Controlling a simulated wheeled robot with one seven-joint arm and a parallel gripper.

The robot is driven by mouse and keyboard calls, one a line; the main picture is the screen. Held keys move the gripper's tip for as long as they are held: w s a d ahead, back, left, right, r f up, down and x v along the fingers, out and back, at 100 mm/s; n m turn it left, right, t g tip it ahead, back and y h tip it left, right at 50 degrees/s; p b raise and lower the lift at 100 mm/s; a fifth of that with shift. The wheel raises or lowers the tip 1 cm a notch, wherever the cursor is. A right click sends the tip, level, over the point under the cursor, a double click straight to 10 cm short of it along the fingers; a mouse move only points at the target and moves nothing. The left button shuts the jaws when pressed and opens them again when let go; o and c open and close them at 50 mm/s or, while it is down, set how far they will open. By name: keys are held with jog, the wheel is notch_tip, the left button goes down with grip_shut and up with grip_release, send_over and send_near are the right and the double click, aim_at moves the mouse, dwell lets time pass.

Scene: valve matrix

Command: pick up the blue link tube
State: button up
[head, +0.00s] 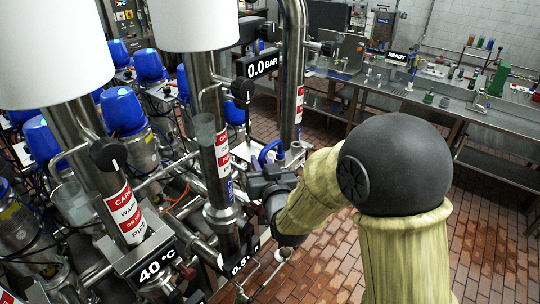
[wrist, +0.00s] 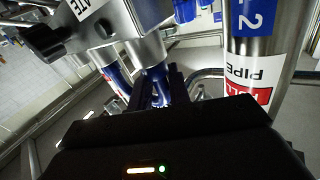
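The blue link tube (head: 270,151) shows in the head view as a small blue bend just above my gripper, among the steel pipes. In the wrist view a blue tube part (wrist: 157,82), which looks like the same tube, stands below a grey metal fitting (wrist: 125,32). My gripper (wrist: 162,92) has its dark fingers on either side of this blue part. Whether the fingers press on it or leave a gap is too dark to tell. In the head view my gripper (head: 270,181) reaches in from the right, and its fingertips are partly hidden.
A steel pipe (wrist: 253,60) with a red and white label stands close on the right in the wrist view. Blue-capped valves (head: 122,110) and pipework crowd the left of the head view. A steel workbench (head: 420,97) is behind; tiled floor (head: 330,262) is open in front.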

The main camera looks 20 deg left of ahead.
grip_shut()
jog(key=shift+r, duration=0.1)
notch_tip(320, 180, up, 10)
jog(key=b, duration=0.3)
dwell(0.6)
